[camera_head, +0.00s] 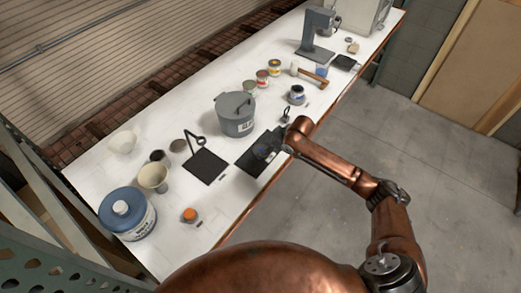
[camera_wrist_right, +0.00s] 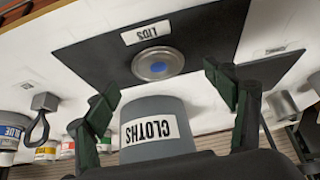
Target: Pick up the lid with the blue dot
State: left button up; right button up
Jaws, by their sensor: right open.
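The lid with the blue dot (camera_wrist_right: 158,64) is a small round silver disc with a blue centre. In the right wrist view it lies on the black mat (camera_wrist_right: 105,58) labelled LIDS. My right gripper (camera_wrist_right: 163,90) is open, its two dark green fingers spread apart with nothing between them; the lid shows beyond the fingertips, apart from them. In the head view my right gripper (camera_head: 268,148) is over the black mat (camera_head: 246,169) near the table's front edge, and I cannot make out the lid there. My left gripper is not in view.
A grey bin (camera_head: 235,127) labelled CLOTHS stands close behind the mat. Another black mat (camera_head: 205,166) lies to its left. A small weight-like object with a loop (camera_head: 286,115) and paint cans (camera_head: 296,95) stand to the right. A large blue-lidded tub (camera_head: 128,215) is at the left.

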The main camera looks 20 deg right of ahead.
aim_at(262, 150)
jog(key=x, duration=0.3)
jog(key=shift+w+d, duration=0.15)
jog(key=shift+d, duration=0.05)
jog(key=shift+w+a+f, duration=0.25)
jog(key=shift+f, duration=0.3)
jog(key=c, duration=0.7)
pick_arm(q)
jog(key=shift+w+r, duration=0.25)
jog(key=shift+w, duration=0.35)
pick_arm(e)
jog(key=shift+c, duration=0.8)
